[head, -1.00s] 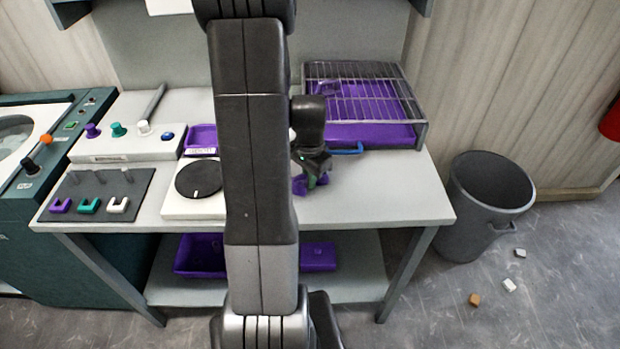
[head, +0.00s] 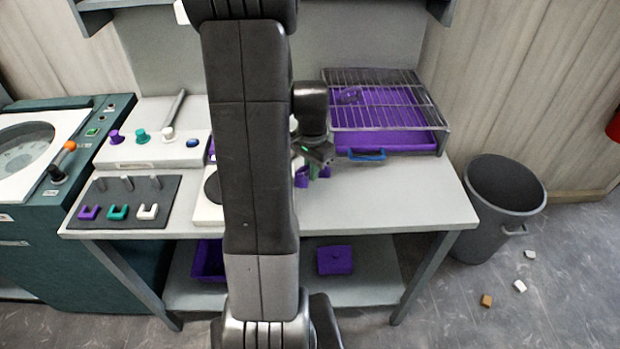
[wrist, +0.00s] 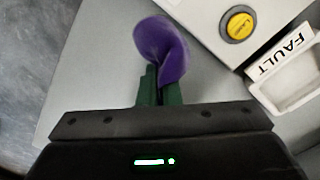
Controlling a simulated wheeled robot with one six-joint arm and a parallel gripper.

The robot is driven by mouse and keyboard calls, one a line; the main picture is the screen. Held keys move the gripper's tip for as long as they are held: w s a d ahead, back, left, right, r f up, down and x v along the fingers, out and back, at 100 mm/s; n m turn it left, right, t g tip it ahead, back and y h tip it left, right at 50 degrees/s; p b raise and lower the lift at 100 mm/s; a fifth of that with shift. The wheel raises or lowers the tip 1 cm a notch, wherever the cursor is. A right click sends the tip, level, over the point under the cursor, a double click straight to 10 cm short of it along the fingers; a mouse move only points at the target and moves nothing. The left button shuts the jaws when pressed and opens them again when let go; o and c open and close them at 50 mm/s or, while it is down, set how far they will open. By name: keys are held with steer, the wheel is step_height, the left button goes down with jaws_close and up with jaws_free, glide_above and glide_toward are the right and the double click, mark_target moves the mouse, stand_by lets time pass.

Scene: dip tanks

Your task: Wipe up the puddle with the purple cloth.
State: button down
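My gripper (head: 315,168) is over the right-middle part of the grey bench. In the wrist view its green fingers (wrist: 159,90) are close together on a purple, curved, soft-looking piece, which I take to be the purple cloth (wrist: 163,48). The cloth also shows in the head view (head: 302,178), hanging beside the fingers just above or at the bench top; I cannot tell whether it touches. I can make out no puddle in either view; my arm hides part of the bench.
A wire rack over a purple tray (head: 438,142) stands at the back right. A peg board (head: 125,212) and a knob box (head: 150,152) are left. The wrist view shows a yellow button (wrist: 239,26) and a FAULT label (wrist: 286,53). A grey bin (head: 490,215) stands right; small blocks lie nearby.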

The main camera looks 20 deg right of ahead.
step_height(320, 180, up, 6)
steer(key=p, duration=0.2)
steer(key=shift+a+f+p, duration=0.1)
steer(key=shift+f+p, duration=0.15)
steer(key=shift+p, duration=0.15)
steer(key=shift+f, duration=0.1)
